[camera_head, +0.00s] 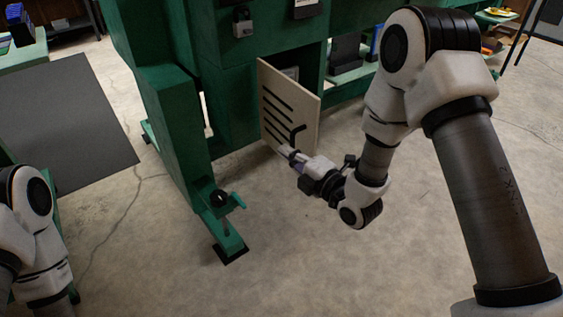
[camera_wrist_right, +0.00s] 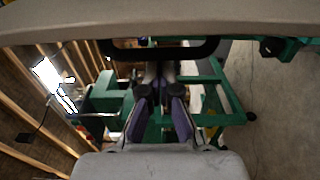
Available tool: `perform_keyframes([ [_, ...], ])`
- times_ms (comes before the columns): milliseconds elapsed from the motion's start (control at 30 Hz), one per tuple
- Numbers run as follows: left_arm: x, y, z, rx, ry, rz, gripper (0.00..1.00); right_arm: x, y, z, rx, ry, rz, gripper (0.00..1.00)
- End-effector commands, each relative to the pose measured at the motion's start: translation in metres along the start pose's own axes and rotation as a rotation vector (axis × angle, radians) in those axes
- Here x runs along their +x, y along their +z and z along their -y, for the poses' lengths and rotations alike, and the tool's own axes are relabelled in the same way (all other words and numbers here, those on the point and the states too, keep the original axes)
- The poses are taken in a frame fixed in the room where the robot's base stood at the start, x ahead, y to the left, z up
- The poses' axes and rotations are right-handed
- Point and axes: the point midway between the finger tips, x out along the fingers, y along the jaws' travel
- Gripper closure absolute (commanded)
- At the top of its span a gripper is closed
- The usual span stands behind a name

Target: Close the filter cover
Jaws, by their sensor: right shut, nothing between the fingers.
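The filter cover (camera_head: 287,98) is a pale panel with black slots and a black bar handle (camera_head: 298,134) near its lower right. It stands swung out from the green frame, with an opening (camera_head: 290,73) partly visible behind its top edge. My right gripper (camera_head: 286,150) is shut and empty, low at the cover's front just below the handle; I cannot tell whether it touches. In the right wrist view the cover's pale edge (camera_wrist_right: 160,27) and handle (camera_wrist_right: 165,50) lie across the top, beyond the fingers (camera_wrist_right: 160,92). My left arm shows at lower left; its gripper is out of view.
A green frame leg (camera_head: 180,140) with a small clamp-like fitting (camera_head: 222,202) and a foot (camera_head: 230,245) stands left of the cover. A dark mat (camera_head: 60,115) lies at left. The concrete floor in front is clear.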

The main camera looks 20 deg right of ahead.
Motion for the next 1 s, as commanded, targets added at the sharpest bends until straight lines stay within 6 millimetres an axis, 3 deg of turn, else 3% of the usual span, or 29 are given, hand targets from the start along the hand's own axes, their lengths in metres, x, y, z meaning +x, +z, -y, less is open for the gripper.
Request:
perform_keyframes([
  [667, -0.004, 0.0, 0.0, -0.001, 0.0, 0.0, 0.6, -0.006, 0.016, -0.002, 0.001, 0.003, -0.035, 1.0],
  [1000, -0.023, 0.0, 0.0, -0.001, 0.0, 0.0, 0.6, -0.017, 0.066, -0.003, -0.004, 0.006, -0.221, 1.0],
])
